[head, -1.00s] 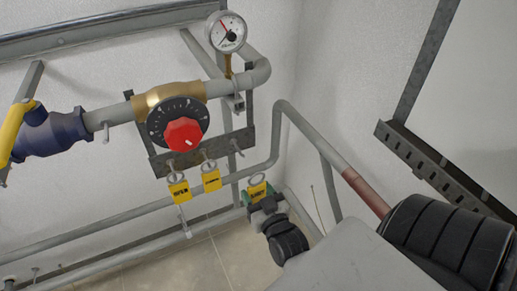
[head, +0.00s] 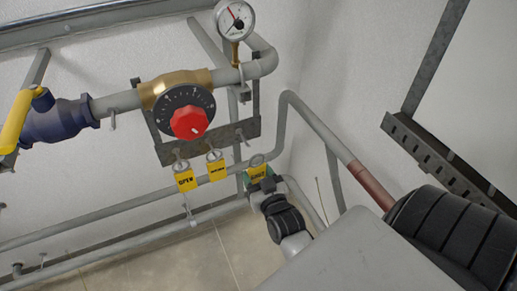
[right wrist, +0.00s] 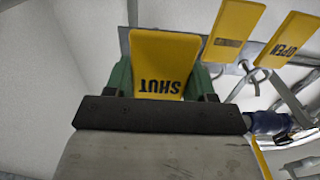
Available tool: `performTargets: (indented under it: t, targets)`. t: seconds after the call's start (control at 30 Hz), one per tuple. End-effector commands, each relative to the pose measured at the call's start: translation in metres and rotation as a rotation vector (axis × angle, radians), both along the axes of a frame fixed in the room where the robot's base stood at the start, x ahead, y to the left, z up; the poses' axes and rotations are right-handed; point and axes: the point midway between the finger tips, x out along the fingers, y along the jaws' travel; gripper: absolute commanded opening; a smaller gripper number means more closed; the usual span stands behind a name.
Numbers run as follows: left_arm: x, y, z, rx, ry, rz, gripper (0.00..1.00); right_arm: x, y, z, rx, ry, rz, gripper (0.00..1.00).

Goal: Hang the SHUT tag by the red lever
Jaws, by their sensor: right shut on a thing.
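The yellow SHUT tag (head: 257,171) has a ring at its top. My right gripper (head: 261,182) is shut on it, with the tag upright below and right of the bracket. In the right wrist view the SHUT tag (right wrist: 158,65) sits between the green fingers, its lettering upside down. No red lever shows clearly. A red knob (head: 188,123) is on a black dial, and a yellow lever (head: 17,125) is on a blue valve at the left. My left gripper is not in view.
A dark bracket (head: 225,137) below the dial has several pegs. The OPEN tag (head: 186,181) and another yellow tag (head: 217,171) hang there; the rightmost peg (head: 241,136) looks bare. Grey pipes (head: 130,205) run low along the wall. A gauge (head: 233,20) is above.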

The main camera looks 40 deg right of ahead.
Motion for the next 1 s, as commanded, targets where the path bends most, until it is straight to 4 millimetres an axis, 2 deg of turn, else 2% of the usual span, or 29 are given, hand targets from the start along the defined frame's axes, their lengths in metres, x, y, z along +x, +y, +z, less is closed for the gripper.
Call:
performTargets:
  t: [1.0]
  targets:
    - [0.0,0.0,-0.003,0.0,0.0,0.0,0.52,0.03,-0.007,0.0,0.0,-0.001,0.0,0.32]
